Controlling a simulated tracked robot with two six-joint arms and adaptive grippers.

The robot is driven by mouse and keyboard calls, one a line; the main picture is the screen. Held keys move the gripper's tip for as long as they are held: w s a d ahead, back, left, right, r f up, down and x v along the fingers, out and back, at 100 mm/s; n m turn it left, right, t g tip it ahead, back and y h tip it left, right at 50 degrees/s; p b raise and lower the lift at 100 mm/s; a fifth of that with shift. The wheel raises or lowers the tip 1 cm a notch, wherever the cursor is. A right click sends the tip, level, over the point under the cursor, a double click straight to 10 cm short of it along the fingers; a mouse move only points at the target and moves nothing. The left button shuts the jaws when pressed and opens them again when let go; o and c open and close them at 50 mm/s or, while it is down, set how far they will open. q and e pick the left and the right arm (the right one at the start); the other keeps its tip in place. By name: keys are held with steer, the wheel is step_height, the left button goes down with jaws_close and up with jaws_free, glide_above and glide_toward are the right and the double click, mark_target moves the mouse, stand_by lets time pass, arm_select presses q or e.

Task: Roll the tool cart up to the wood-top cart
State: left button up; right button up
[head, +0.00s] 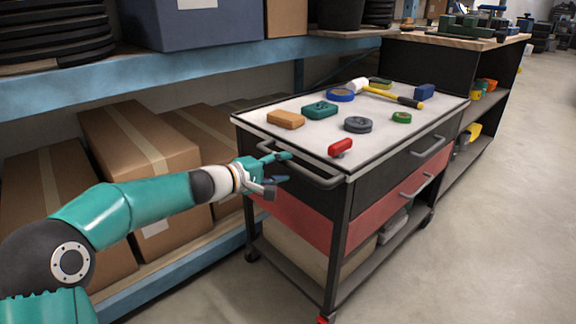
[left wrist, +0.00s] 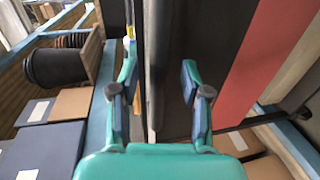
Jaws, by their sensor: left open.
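The tool cart (head: 385,210) stands in the middle of the head view, with a light grey top, a black upper drawer and a red lower drawer. A push handle (head: 315,180) sticks out from its near left end. In the left wrist view my open fingers (left wrist: 160,85) face the cart's black and red side (left wrist: 270,50). The wood-top cart (head: 460,42) stands behind the tool cart at the upper right. My right gripper is out of view.
A blue shelf (head: 200,78) with cardboard boxes (head: 140,140) runs along the left, close to the tool cart. A hammer (head: 390,96), a red item (head: 340,147) and several small things lie on the tool cart's top. The floor (head: 500,220) at the right is clear.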

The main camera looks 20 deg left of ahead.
arm_select(q)
steer(key=v, duration=0.8)
